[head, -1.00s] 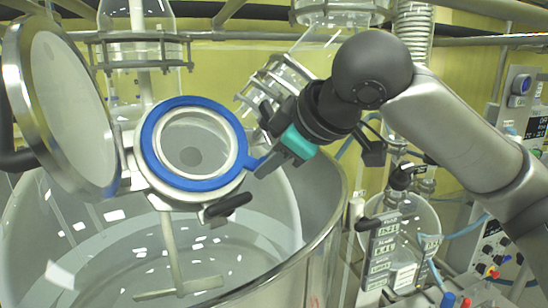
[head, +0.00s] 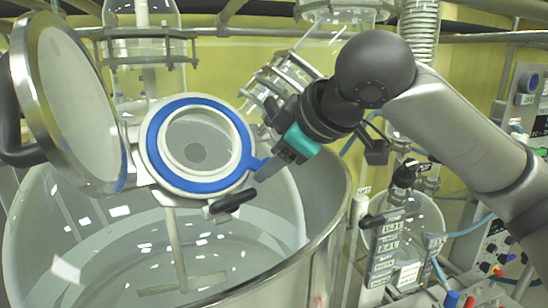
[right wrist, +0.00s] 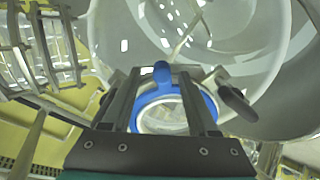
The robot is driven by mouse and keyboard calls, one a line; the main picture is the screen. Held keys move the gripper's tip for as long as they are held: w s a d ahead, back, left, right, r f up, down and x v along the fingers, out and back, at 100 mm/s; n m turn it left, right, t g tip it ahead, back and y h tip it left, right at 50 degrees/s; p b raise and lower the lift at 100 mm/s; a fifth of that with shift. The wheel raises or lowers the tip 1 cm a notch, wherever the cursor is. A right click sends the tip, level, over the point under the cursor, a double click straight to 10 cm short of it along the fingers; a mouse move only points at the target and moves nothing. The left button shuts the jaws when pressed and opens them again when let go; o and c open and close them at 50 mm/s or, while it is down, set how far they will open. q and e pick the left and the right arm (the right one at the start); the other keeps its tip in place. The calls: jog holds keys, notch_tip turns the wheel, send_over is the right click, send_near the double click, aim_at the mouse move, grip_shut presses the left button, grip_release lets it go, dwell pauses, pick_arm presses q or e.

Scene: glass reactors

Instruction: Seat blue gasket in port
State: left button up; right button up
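The blue gasket (head: 153,133) is a ring with a short tab pointing right. It lies over the pale rim of the round port (head: 246,132) on the reactor, lined up with the opening; I cannot tell whether it is fully flush. My right gripper (head: 265,170) is at the tab, on the port's right side. The blue ring also shows below the tab, partly behind the fingers. My left gripper is not in view.
The round hinged lid (head: 70,105) stands open left of the port. A black clamp handle (head: 234,200) sticks out below the port. The big glass vessel (head: 60,230) lies beneath. A wire-like metal frame (head: 270,82) is behind my gripper, and a smaller flask (head: 425,215) is at right.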

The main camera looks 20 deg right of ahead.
jog(key=v, duration=1.5)
dwell(0.4)
